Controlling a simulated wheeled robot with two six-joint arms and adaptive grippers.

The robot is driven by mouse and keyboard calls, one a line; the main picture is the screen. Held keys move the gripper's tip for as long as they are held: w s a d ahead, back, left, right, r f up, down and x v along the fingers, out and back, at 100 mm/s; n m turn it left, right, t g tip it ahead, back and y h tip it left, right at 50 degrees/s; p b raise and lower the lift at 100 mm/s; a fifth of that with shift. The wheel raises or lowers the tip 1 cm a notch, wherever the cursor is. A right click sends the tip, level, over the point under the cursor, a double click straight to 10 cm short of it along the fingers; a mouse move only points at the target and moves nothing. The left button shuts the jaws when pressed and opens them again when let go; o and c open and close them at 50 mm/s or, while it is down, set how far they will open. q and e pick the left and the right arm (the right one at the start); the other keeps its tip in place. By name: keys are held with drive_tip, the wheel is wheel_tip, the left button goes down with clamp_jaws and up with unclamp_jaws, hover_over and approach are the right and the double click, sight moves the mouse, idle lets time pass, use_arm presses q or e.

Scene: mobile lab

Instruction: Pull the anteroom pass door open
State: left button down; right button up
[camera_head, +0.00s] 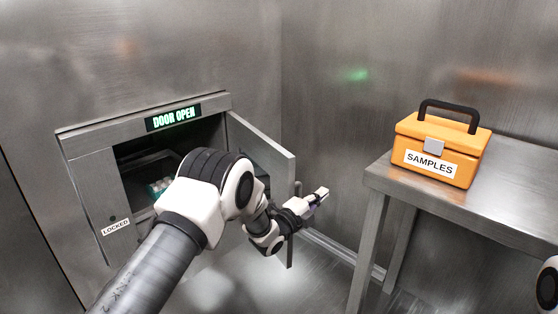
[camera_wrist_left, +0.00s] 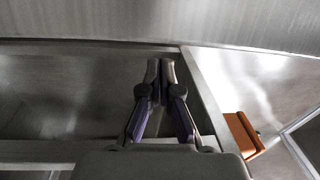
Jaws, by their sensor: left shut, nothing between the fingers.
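The pass door (camera_head: 262,148) is a grey metal panel hinged at the right side of the wall hatch. It stands swung open, and a lit green sign (camera_head: 173,117) above the opening reads DOOR OPEN. My left arm crosses in front of the opening and hides part of the door and hatch. My left gripper (camera_head: 322,194) is to the right of the door's free edge, shut and empty. In the left wrist view its fingers (camera_wrist_left: 160,68) are together with nothing between them. My right gripper is not in view.
An orange SAMPLES case (camera_head: 437,147) with a black handle stands on a metal table (camera_head: 509,194) at the right. Small items (camera_head: 158,187) lie inside the hatch, partly hidden. A LOCKED label (camera_head: 115,227) is on the left frame. Floor between hatch and table is clear.

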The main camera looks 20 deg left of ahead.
use_arm(q)
drive_tip(key=s+a+r+m+g+h+p, duration=0.4)
drive_tip(key=s+a+m+g+p, duration=0.15)
drive_tip(key=s+a+p, duration=0.4)
drive_tip(key=n+t+p, duration=0.2)
drive_tip(key=p, duration=0.1)
approach(287, 169)
drive_tip(key=shift+m+y, duration=0.25)
drive_tip(key=shift+y, duration=0.15)
drive_tip(key=b+x, duration=0.2)
drive_tip(key=x, duration=0.4)
drive_tip(key=shift+d+r, duration=0.1)
drive_tip(key=shift+d, duration=0.15)
drive_tip(key=shift+w+d+r, duration=0.1)
drive_tip(key=shift+w+d, duration=0.15)
drive_tip(key=shift+w, duration=0.1)
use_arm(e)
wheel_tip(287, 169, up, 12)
